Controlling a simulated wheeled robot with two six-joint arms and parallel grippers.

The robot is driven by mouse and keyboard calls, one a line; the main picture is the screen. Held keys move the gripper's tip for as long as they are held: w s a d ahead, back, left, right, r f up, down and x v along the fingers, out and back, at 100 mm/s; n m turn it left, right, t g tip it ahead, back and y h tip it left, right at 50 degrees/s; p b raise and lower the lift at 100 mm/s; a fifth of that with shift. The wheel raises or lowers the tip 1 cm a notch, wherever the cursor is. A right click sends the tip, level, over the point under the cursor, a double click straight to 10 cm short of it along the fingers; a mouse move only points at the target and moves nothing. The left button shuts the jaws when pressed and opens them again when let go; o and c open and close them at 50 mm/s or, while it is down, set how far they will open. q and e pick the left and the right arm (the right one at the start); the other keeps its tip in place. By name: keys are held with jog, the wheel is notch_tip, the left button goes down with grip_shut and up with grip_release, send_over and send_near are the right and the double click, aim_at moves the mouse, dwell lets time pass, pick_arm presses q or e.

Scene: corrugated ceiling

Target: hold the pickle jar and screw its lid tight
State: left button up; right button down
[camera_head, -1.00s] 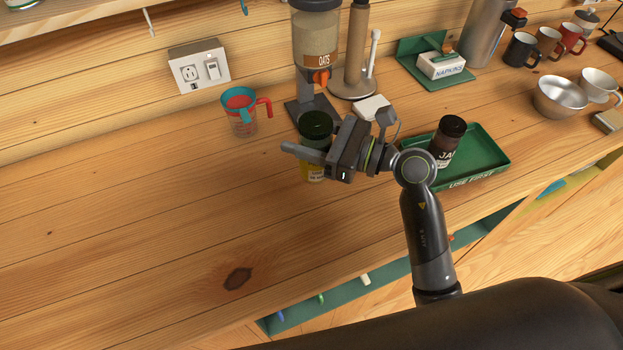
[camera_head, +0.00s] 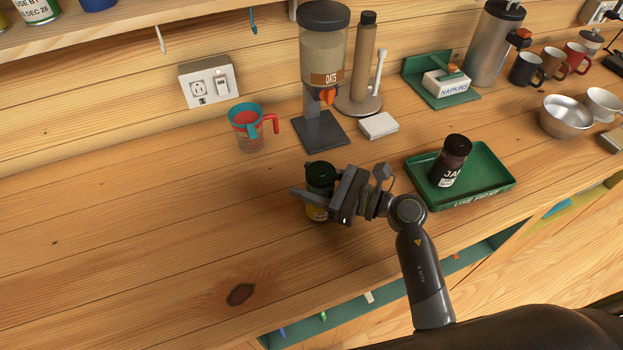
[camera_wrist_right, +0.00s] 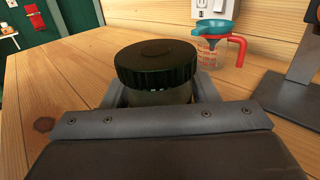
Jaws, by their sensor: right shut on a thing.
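The pickle jar (camera_head: 318,212) stands upright on the wooden counter, with a dark green lid (camera_head: 320,175) on its top. In the right wrist view the ribbed lid (camera_wrist_right: 156,64) sits above the jar's neck; I cannot tell how tight it is. My right gripper (camera_head: 318,196) is shut on the jar's body below the lid, with a finger on either side. The gripper's body hides part of the jar. My left gripper is not in view.
A measuring cup (camera_head: 247,130), an oats dispenser (camera_head: 323,75) and a white block (camera_head: 378,126) stand behind the jar. A green tray (camera_head: 484,188) holding a dark jam jar (camera_head: 451,160) is to the right. The counter's left part is clear.

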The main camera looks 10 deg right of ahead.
jog(key=shift+f, duration=0.15)
jog(key=c, duration=0.6)
grip_release()
jog(key=shift+o, duration=0.2)
jog(key=shift+r, duration=0.2)
jog(key=b+v, duration=0.3)
jog(key=v, duration=0.7)
jog(key=shift+s+d+f+b, duration=0.15)
jog(key=shift+s+b, duration=0.05)
jog(key=shift+b, duration=0.1)
jog(key=shift+v, duration=0.75)
